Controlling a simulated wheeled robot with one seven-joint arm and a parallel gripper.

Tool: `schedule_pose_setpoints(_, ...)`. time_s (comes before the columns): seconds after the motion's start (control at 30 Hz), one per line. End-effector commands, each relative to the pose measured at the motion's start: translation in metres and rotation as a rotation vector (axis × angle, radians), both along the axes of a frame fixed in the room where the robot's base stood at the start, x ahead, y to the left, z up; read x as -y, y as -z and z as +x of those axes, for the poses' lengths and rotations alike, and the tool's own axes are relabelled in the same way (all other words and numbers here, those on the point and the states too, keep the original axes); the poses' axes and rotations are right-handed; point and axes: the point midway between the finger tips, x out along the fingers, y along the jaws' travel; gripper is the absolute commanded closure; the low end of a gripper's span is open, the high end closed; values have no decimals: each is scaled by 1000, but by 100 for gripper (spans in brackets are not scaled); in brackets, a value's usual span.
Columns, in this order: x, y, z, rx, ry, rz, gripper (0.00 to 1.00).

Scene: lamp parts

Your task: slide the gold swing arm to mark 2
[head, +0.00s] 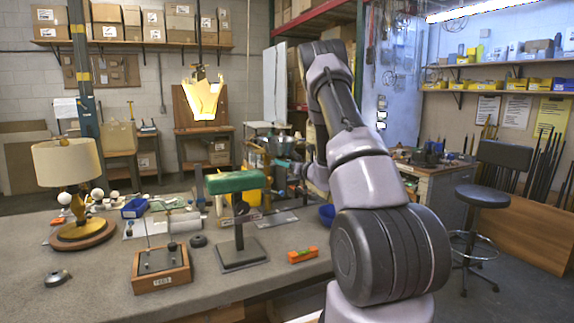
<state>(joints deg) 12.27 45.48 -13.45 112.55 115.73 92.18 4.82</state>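I cannot clearly make out the gold swing arm or mark 2 at this size. Small yellow parts (236,187) show behind the green lamp shade (236,182), but I cannot tell what they are. The green shade is on a dark stand with a square base (241,256). My arm reaches in from the right, bends over at the top and comes down at the back of the bench. My gripper (284,166) is at its end, small and partly hidden among grey parts right of the green shade. Its fingers and any contact are unclear.
The grey bench (90,292) has clear room at front left. On it are a cream-shaded lamp (67,163), a wooden block with rods (161,270), an orange level (302,255), a blue bowl (327,215) and a blue bin (134,208). A yellow lamp (203,99) hangs above.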

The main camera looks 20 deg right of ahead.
Motion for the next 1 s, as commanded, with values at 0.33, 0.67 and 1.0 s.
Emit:
schedule_pose_setpoints(0.33, 1, 0, -2, 0, 0, 0, 29)
schedule_pose_setpoints(0.67, 15, 0, -54, -1, 3, 2, 29)
schedule_pose_setpoints(1.0, 27, 0, -101, 0, 1, 0, 29)
